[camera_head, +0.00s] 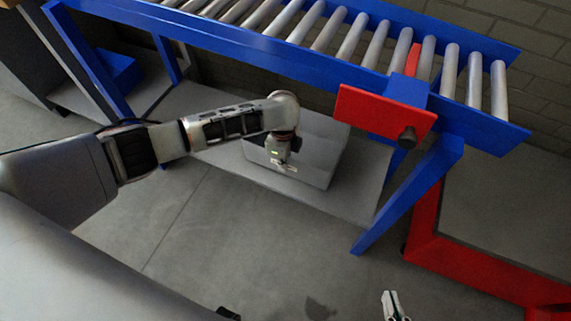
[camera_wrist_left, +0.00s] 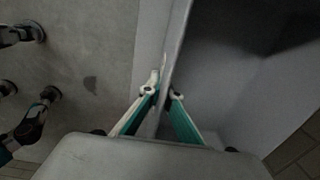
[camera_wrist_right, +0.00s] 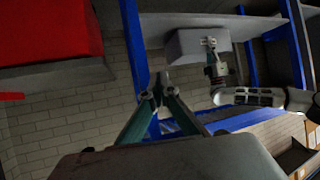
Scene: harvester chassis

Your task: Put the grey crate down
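The grey crate (camera_head: 325,158) is an open box at the lower shelf (camera_head: 215,135) under the blue conveyor frame. It looks level and appears to rest on the shelf; I cannot tell whether a small gap remains below it. My left gripper (camera_head: 285,166) is at the crate's front wall, pointing down. In the left wrist view, the left fingers (camera_wrist_left: 164,90) straddle the crate wall (camera_wrist_left: 181,40) and press it from both sides. The crate also shows upside down in the right wrist view (camera_wrist_right: 187,58).
The roller conveyor (camera_head: 345,40) runs above the shelf, with a red plate (camera_head: 375,110) jutting out over the crate's right side. A blue leg (camera_head: 408,200) stands right of the shelf. A red-framed platform (camera_head: 480,265) lies further right. Floor in front is clear.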

